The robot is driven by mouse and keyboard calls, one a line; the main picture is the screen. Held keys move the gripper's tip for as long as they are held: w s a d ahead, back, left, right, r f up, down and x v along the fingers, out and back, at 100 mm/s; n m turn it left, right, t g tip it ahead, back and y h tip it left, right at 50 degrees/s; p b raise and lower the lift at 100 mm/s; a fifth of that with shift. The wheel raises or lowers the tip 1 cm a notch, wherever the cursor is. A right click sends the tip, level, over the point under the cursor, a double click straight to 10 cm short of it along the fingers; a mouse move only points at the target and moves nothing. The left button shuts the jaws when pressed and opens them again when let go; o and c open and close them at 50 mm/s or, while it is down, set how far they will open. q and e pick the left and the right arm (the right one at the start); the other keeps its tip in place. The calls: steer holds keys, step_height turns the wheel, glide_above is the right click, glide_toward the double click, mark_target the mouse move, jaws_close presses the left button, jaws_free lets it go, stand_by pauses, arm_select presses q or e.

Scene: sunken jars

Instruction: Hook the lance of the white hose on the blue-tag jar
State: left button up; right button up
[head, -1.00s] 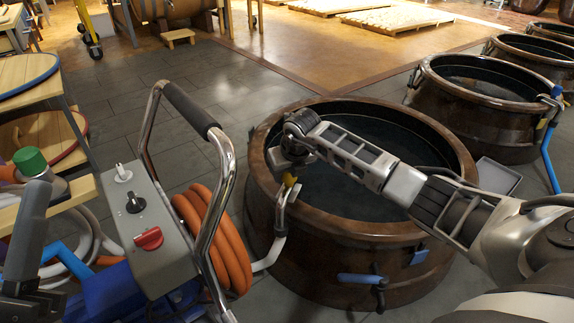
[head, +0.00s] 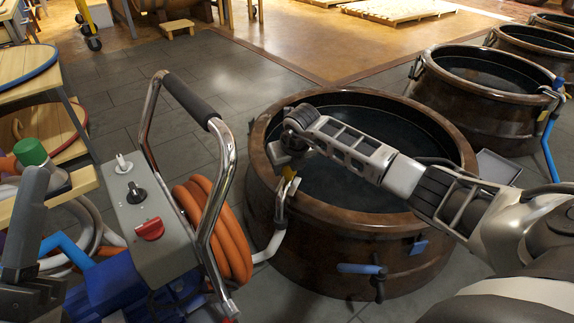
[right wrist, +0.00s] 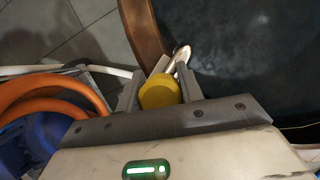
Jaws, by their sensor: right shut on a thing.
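The near brown jar (head: 340,262) stands in the middle of the head view, with a blue tag (head: 418,248) on its front side. My right gripper (head: 290,163) is over the jar's left rim and shut on the yellow-topped lance (head: 289,186). The yellow end (right wrist: 160,93) shows between the fingers in the right wrist view. The lance's pale metal part lies at the rim; whether it bears on the rim I cannot tell. The white hose (head: 268,251) runs down outside the jar to the left. My left gripper (head: 28,230) is at the lower left; its jaws are unclear.
A cart with a grey control box (head: 150,225), a chrome handle (head: 219,160) and a coiled orange hose (head: 222,245) stands close left of the jar. A blue-handled valve (head: 360,268) sticks out of the jar's front. More jars (head: 485,110) stand at the back right.

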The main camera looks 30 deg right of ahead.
steer(key=shift+f, duration=0.4)
steer(key=shift+w+f, duration=0.1)
steer(key=shift+f, duration=0.15)
steer(key=o, duration=1.7)
steer(key=shift+f, duration=0.15)
